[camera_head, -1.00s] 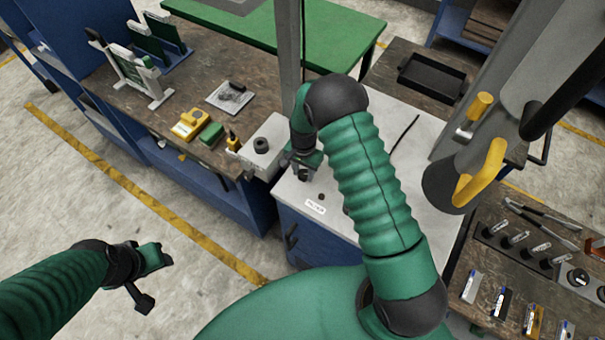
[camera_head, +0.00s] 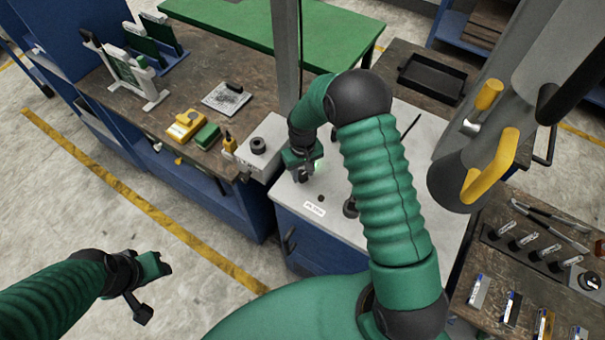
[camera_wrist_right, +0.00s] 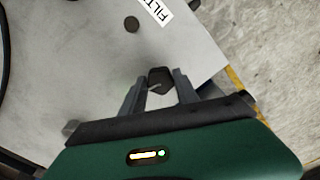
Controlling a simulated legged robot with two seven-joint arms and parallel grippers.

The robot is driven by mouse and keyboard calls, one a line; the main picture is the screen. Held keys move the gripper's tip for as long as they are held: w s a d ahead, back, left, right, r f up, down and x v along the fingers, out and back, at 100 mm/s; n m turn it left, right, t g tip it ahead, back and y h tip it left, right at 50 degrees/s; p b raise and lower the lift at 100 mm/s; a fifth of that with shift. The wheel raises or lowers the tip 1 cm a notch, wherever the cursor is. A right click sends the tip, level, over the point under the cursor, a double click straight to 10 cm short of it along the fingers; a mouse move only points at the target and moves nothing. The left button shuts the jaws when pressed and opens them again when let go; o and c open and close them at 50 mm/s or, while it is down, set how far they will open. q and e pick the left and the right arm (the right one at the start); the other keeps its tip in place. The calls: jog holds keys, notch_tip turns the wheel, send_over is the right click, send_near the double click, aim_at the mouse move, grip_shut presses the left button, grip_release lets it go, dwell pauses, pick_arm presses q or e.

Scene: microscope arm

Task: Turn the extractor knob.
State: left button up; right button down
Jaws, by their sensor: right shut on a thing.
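My right gripper (camera_head: 304,174) is low over the pale top of the blue cabinet (camera_head: 385,160), near a white label (camera_head: 314,208). In the right wrist view, its two fingers (camera_wrist_right: 160,88) are shut on a small dark knob (camera_wrist_right: 160,77), taken as the extractor knob. The gripper covers most of this knob in the head view. The label, partly cut off, and a small dark round spot (camera_wrist_right: 131,24) lie beyond the fingertips. My left gripper (camera_head: 150,275) hangs over the floor at the left, clear of the furniture; its finger gap is unclear.
A grey box with a black knob (camera_head: 258,146) stands left of the right gripper. A grey post (camera_head: 287,60) rises behind it. Yellow handles (camera_head: 490,165) hang at the right. Tools (camera_head: 545,230) lie on the right bench. Floor at the left is free.

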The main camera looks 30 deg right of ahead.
pick_arm(q)
jog(key=shift+f, duration=0.25)
pick_arm(e)
jog(key=shift+w+r+n, duration=0.1)
jog(key=shift+w+n, duration=0.1)
jog(key=shift+n, duration=0.6)
jog(key=shift+w+r+n, duration=0.1)
jog(key=shift+w+n, duration=0.05)
jog(key=shift+n, duration=0.65)
jog(key=c, duration=1.3)
grip_release()
jog(key=shift+c, duration=0.2)
jog(key=o, duration=0.4)
jog(key=shift+f, duration=0.2)
pick_arm(q)
jog(key=shift+w+f, duration=0.15)
jog(key=shift+w, duration=0.2)
pick_arm(e)
jog(key=shift+o, duration=0.2)
